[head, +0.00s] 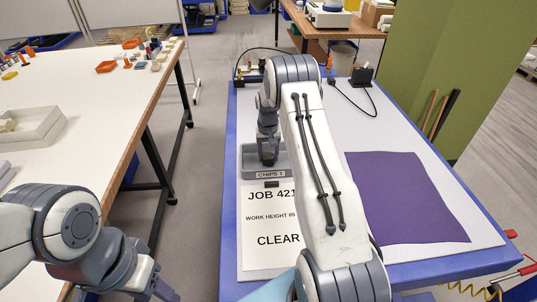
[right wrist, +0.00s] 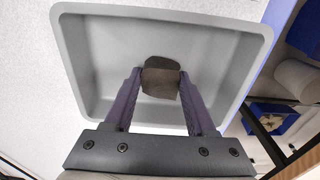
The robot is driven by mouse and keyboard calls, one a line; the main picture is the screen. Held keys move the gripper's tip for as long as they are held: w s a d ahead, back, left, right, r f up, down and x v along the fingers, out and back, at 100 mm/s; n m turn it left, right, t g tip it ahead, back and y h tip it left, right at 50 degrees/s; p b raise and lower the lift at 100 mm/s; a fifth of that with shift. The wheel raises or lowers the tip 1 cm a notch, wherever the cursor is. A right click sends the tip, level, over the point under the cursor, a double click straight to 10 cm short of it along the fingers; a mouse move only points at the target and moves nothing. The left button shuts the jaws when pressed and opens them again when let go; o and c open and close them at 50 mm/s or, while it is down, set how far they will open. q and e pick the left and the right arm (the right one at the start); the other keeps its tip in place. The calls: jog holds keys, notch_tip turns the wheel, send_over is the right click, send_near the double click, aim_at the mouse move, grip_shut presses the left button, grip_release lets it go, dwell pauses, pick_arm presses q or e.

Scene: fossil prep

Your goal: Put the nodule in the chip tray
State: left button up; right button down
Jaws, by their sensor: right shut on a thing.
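The chip tray (head: 247,173) is a grey box labelled CHIPS 1 on the blue-edged bench. The right wrist view looks down into the tray (right wrist: 88,62). My right gripper (head: 268,158) points down over the tray, its fingertips within the tray's outline. In the wrist view the right gripper (right wrist: 160,88) is shut on the nodule (right wrist: 160,78), a dark brown lump. I cannot tell whether the nodule touches the tray floor. My left gripper (head: 158,288) is low at the left, partly cut off by the frame; its jaw opening is unclear.
A printed job sheet (head: 268,222) lies in front of the tray. A purple mat (head: 405,200) lies on the right of the bench. A black device (head: 361,76) with a cord stands at the back. A white table (head: 100,120) at left holds a pale tray (head: 42,135) and small items.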

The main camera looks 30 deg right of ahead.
jog(key=shift+f, duration=0.35)
jog(key=shift+f, duration=0.15)
jog(key=shift+c, duration=1.1)
grip_release()
